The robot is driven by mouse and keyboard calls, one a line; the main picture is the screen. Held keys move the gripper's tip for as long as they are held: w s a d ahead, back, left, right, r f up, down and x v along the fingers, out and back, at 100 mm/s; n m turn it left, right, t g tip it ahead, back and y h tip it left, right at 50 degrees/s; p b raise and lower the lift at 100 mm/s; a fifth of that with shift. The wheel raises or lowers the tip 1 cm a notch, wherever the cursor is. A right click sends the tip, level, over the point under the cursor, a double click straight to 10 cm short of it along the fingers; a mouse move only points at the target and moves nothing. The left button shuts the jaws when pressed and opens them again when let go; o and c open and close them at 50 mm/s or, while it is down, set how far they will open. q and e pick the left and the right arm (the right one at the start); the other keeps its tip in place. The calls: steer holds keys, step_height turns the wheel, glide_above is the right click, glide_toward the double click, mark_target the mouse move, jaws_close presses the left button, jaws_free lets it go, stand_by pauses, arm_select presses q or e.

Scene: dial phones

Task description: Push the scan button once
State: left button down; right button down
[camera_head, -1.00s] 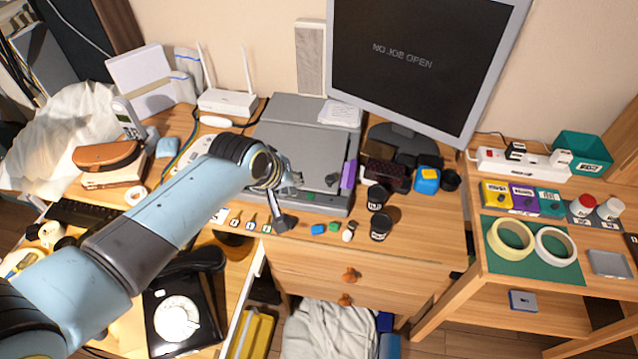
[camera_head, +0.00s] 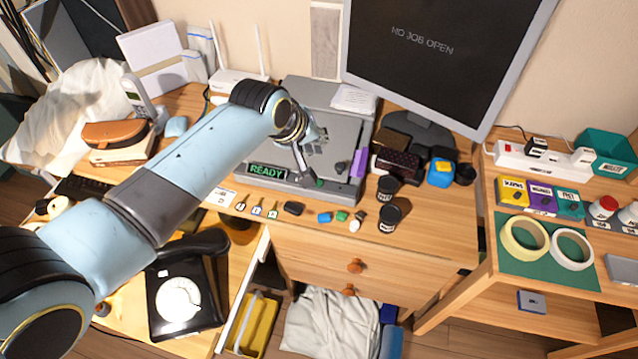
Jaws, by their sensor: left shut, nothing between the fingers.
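A grey flatbed scanner (camera_head: 340,190) sits on the wooden desk below the monitor. Its front strip has a small display (camera_head: 267,172) reading READY in green. A small green button (camera_head: 320,183) shows on the front strip, right of the display. My left gripper (camera_head: 308,178) is shut and empty, pointing down at the front strip just left of the green button. I cannot tell whether it touches the scanner. My forearm and wrist cover part of the scanner's left side. My right gripper is not in view.
A purple item (camera_head: 358,163) stands at the scanner's right side. Black cups (camera_head: 388,216) and several small items (camera_head: 324,217) lie along the desk's front. The monitor (camera_head: 440,50) reads NO JOB OPEN. A black dial phone (camera_head: 185,300) is at lower left.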

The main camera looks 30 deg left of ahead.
arm_select(q)
steer(key=b, duration=0.6)
glide_above(319, 183)
steer(key=a, duration=0.1)
steer(key=f, duration=0.6)
steer(key=shift+w+f, duration=0.25)
steer(key=shift+f, duration=0.05)
steer(key=shift+f+b, duration=0.45)
steer(key=shift+f, duration=0.1)
steer(key=shift+f, duration=0.15)
steer(key=shift+f, duration=0.3)
